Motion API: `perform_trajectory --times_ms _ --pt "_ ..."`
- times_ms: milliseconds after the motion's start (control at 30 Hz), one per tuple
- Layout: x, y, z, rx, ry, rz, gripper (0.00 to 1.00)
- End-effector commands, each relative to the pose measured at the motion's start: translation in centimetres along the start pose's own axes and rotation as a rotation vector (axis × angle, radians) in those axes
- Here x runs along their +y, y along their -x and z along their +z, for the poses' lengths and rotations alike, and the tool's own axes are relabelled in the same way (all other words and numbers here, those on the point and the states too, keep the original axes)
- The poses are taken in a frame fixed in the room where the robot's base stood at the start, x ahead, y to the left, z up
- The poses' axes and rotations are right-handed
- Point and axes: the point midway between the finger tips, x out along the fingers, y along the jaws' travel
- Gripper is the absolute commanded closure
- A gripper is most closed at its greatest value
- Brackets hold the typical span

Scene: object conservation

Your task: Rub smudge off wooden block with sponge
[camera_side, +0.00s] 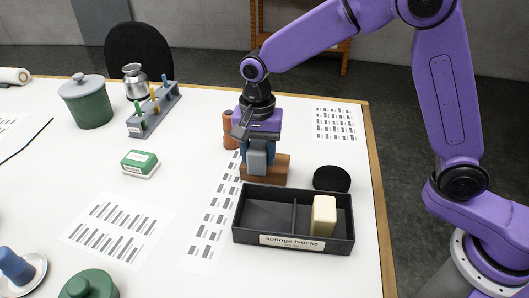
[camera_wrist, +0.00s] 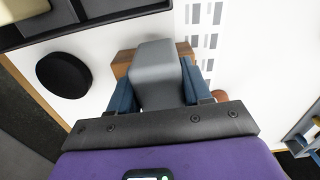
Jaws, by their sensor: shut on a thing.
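My gripper (camera_side: 257,152) points down and is shut on a grey block (camera_wrist: 158,65), which looks like a sponge. Its blue fingers flank the grey block in the wrist view. The wooden block (camera_side: 277,168) lies on the table directly below and behind the grey block in the side view. Its brown ends (camera_wrist: 122,64) stick out on both sides of the grey block in the wrist view. Whether the grey block touches the wood, I cannot tell. No smudge shows; the covered part of the wood is hidden.
A black tray (camera_side: 240,232) labelled "sponge blocks" stands just in front, with a cream block (camera_side: 324,215) in its right compartment and its left one empty. A black disc (camera_side: 332,179) lies right of the wood. A reddish-brown cylinder (camera_side: 229,130) stands close behind left.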

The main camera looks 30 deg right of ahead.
Motion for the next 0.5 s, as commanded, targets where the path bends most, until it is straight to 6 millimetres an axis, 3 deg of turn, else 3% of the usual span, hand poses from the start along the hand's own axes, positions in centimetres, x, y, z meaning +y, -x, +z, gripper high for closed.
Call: perform_trajectory --times_ms 500 --pt "0.4 0.0 -5.1 0.001 -0.004 0.002 0.85"
